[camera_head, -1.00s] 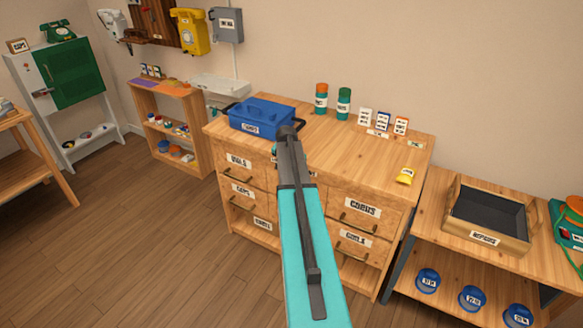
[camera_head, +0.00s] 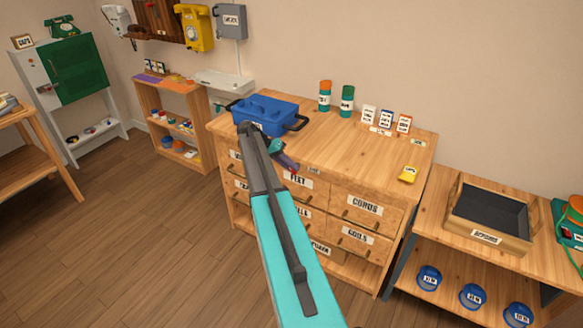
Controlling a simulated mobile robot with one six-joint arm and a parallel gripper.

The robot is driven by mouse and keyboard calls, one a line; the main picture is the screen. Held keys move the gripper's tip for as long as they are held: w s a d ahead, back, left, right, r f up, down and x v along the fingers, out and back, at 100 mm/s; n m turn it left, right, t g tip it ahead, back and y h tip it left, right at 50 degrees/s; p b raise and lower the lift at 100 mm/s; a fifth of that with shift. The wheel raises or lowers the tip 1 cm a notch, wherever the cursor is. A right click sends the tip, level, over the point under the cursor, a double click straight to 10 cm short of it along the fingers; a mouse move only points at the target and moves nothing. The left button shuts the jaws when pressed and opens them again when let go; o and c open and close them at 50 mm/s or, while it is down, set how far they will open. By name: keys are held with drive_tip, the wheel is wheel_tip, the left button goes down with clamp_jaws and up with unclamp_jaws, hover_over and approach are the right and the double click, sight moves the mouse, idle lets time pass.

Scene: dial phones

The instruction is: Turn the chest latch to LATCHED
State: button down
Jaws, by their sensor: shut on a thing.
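The wooden chest of drawers (camera_head: 400,215) stands in the middle against the wall, with labelled drawers in its front. My teal and dark grey arm crosses in front of it from the bottom. My gripper (camera_head: 292,169) is small and dark at the upper front edge of the chest, just left of a small label (camera_head: 313,170). It is shut at the chest latch, which is mostly hidden behind it. The latch's angle cannot be read.
A blue tote (camera_head: 268,112) sits on the chest's top left. Two canisters (camera_head: 347,101), small cards and a yellow item (camera_head: 408,174) are also on top. A wooden tray (camera_head: 490,222) is on the right bench. Open floor lies at lower left.

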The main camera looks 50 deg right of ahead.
drive_tip(key=shift+w+a+f+g+h, duration=0.1)
drive_tip(key=shift+f+g+h, duration=0.15)
drive_tip(key=shift+g, duration=0.45)
drive_tip(key=c, duration=2.1)
unclamp_jaws()
drive_tip(key=shift+r, duration=0.1)
